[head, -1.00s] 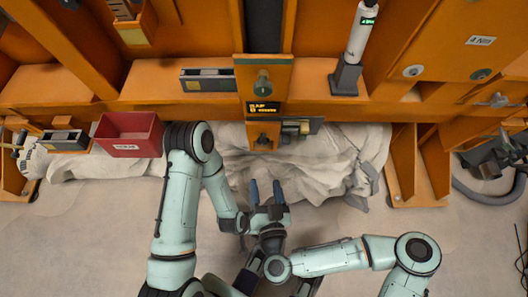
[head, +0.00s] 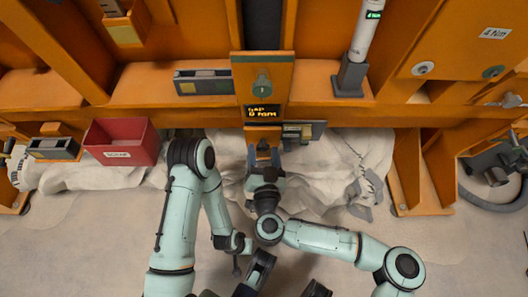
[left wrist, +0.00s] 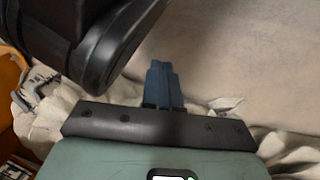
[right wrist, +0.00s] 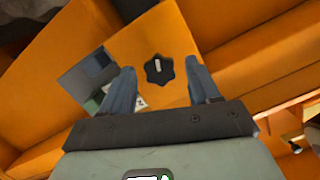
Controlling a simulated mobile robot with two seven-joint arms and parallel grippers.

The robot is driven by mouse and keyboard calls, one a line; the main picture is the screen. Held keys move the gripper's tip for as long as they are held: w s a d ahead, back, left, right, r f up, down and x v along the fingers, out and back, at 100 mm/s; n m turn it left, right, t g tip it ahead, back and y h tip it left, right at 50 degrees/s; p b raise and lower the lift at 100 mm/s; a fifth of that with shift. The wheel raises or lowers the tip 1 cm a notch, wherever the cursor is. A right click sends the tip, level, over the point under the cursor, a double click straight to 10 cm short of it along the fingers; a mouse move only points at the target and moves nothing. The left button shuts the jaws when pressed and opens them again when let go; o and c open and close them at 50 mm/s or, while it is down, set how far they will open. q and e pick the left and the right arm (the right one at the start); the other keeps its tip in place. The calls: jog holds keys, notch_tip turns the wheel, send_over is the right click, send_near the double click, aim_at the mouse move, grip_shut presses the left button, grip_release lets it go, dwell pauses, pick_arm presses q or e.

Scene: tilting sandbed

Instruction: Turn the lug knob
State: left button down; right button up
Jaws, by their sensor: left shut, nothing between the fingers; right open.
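A dark lobed knob (right wrist: 159,69) with a white mark sits on an orange plate in the right wrist view. My right gripper (right wrist: 160,80) is open, with one blue finger on each side of the knob; I cannot tell whether they touch it. In the head view my right gripper (head: 263,156) is at the orange post, just below the display (head: 262,113), and hides the knob there. My left gripper (left wrist: 163,72) is shut and empty in the left wrist view, its blue fingers together over the pale floor.
A green round knob (head: 262,82) is above the display. A grey box (head: 299,132) juts out right of the post. A red bin (head: 121,143) stands left, and a white cylinder tool (head: 364,40) stands in a dark holder. Crumpled cloth (head: 330,170) lies below the frame.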

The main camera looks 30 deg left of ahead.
pick_arm(q)
jog(key=shift+s+f, duration=0.2)
jog(key=shift+s, duration=0.1)
pick_arm(e)
jog(key=shift+w+a, duration=0.25)
jog(key=shift+w, duration=0.15)
jog(key=shift+c, duration=0.2)
